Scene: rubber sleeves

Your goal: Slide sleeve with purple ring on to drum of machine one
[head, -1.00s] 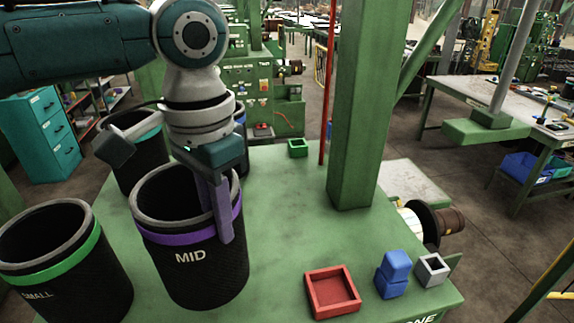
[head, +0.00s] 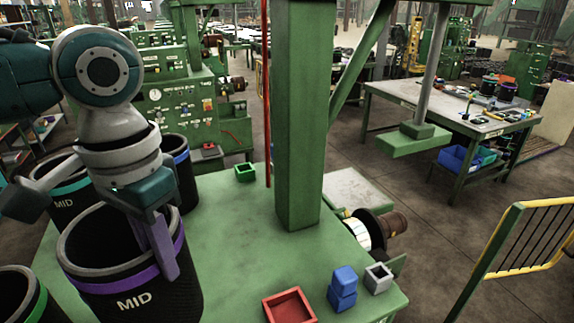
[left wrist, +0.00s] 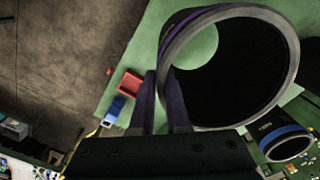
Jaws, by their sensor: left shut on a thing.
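The sleeve with the purple ring (head: 110,285) is a black open cylinder with a grey rim, marked MID. It stands upright on the green table. My left gripper (head: 165,255) is shut on its near right wall, one finger outside over the purple ring. The left wrist view shows this sleeve (left wrist: 228,15) wide open beside the fingers (left wrist: 161,90), with green surface seen through it. The drum (head: 357,236), pale with a dark flange and a brown end, sticks out past the table's right side behind the green post. My right gripper is not in view.
Other sleeves with teal (head: 72,187), blue (head: 183,157) and green (head: 38,300) rings stand around the held one. A thick green post (head: 300,120) and a thin red pole (head: 266,90) rise from the table.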

